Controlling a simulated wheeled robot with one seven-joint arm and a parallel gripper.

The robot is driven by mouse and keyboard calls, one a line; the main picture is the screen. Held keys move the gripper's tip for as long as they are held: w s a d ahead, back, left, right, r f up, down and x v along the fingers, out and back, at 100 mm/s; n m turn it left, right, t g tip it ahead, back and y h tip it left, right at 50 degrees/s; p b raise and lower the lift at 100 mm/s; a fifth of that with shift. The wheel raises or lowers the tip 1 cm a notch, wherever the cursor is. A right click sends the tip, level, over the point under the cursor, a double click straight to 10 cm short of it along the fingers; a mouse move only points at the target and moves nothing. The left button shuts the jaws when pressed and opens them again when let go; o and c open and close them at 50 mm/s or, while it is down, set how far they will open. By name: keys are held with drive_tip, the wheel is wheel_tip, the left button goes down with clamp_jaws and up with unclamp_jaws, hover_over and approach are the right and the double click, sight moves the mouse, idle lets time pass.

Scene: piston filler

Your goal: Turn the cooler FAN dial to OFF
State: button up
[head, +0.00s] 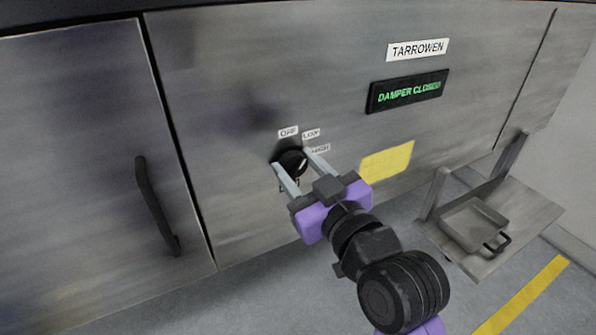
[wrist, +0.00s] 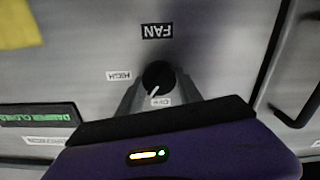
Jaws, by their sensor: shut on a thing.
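The FAN dial (head: 292,162) is a round black knob on the metal cabinet front. It also shows in the wrist view (wrist: 158,75), where the picture is upside down. My gripper (head: 292,158) has one grey finger on each side of the knob and is shut on it. The OFF label (head: 288,132), LOW label (head: 311,134) and HIGH label (head: 320,149) sit around the dial's top and right. In the wrist view, the dial's white mark points down-left, just to the left of the OFF label (wrist: 161,101); the LOW label is hidden there. The FAN label (wrist: 157,31) is readable.
A green-lit display (head: 408,91) reads DAMPER CLOSED, under a TARROWEN plate (head: 417,49). A blank yellow note (head: 387,160) is right of the dial. A black door handle (head: 156,205) is at left. A shelf (head: 535,205) bearing a pan (head: 473,224) stands at lower right.

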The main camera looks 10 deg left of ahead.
drive_tip(key=n+b, duration=0.2)
drive_tip(key=n, duration=0.1)
drive_tip(key=shift+f, duration=0.2)
drive_tip(key=shift+s+a+r+n+b, duration=0.1)
drive_tip(key=shift+n+b, duration=1.1)
drive_tip(key=shift+n, duration=0.7)
drive_tip(key=o, duration=1.4)
drive_tip(key=shift+c, duration=0.2)
drive_tip(key=b+v, duration=0.1)
drive_tip(key=v, duration=0.6)
drive_tip(key=shift+s+d+b, duration=0.25)
drive_tip(key=shift+s+b, duration=0.05)
drive_tip(key=shift+s, duration=0.05)
drive_tip(key=shift+r, duration=0.1)
